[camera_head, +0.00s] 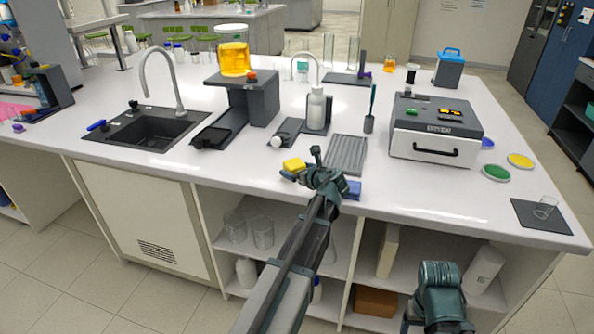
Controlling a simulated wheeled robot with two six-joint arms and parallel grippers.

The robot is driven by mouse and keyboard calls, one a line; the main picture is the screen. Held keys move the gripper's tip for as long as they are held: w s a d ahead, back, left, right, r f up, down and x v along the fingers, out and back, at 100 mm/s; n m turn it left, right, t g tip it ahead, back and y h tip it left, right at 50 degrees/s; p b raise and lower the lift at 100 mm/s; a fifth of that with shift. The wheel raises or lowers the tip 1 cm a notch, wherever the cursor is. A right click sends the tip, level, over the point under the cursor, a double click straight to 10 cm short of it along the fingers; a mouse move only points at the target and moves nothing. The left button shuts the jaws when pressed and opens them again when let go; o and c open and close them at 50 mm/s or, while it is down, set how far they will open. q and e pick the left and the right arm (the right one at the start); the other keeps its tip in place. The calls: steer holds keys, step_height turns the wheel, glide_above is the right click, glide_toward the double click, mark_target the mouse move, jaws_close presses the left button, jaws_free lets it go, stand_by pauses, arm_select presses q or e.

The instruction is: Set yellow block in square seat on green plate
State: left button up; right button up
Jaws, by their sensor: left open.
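The yellow block (293,165) is on the white bench near its front edge, just left of my left gripper. My left gripper (305,170) is open at the end of the arm reaching up from the bottom. Its fingers are close to the yellow block; I cannot tell whether they touch it. A round green plate (496,173) lies flat on the bench to the right, beside the box-shaped machine. No square seat can be made out on it at this size. My right arm's end (440,290) shows low at the right, in front of the bench; its fingers cannot be made out.
A blue block (352,190) is right of my left gripper. A grey ribbed tray (347,155) lies behind it. The grey machine (435,129) stands between tray and green plate. A yellow disc (520,160) and dark mat (540,216) are nearby. The sink (150,130) is left.

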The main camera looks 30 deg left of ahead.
arm_select(q)
steer(key=shift+r, duration=0.3)
steer(key=p+v, duration=0.4)
steer(key=v, duration=0.8)
steer(key=shift+p, duration=0.35)
steer(key=shift+f, duration=0.15)
